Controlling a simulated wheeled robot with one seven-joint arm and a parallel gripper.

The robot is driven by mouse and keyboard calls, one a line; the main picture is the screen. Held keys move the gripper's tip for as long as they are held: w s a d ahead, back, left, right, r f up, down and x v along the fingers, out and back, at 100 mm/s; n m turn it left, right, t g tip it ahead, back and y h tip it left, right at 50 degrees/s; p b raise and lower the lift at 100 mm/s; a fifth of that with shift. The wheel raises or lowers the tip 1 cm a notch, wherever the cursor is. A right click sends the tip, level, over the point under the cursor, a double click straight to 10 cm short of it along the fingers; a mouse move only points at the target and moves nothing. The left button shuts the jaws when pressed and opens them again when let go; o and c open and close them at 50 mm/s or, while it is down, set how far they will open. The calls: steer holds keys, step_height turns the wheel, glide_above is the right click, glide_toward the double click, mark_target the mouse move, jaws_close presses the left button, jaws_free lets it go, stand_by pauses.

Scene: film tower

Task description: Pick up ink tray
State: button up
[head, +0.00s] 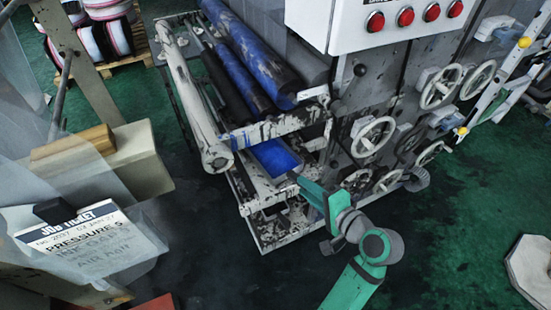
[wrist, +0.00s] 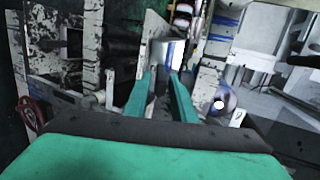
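The ink tray (head: 275,157), a trough with a bright blue inside, sits in the lower front of the printing press, under the rollers. Its far part is hidden by the press frame. My gripper (head: 297,179) is just in front of the tray's near right end, pointing in toward the press. In the wrist view, the two teal fingers (wrist: 163,75) are apart, with a gap between their tips. A pale piece with a blue edge (wrist: 167,52) shows beyond the tips; I cannot tell for sure that it is the tray, or whether the fingers touch it.
Blue rollers (head: 253,55) lie above the tray. A paint-spattered bar (head: 280,124) crosses close over it. Handwheels (head: 373,137) stick out at the right, below a panel with red buttons (head: 405,17). A job ticket (head: 85,240) stands at the left. Green floor is clear in front.

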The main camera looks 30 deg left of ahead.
mark_target(295, 175)
steer(key=shift+w+x, duration=0.15)
steer(key=shift+x, duration=1.55)
steer(key=shift+w+x, duration=0.15)
steer(key=shift+x, duration=1.5)
steer(key=shift+d, duration=0.15)
jaws_close()
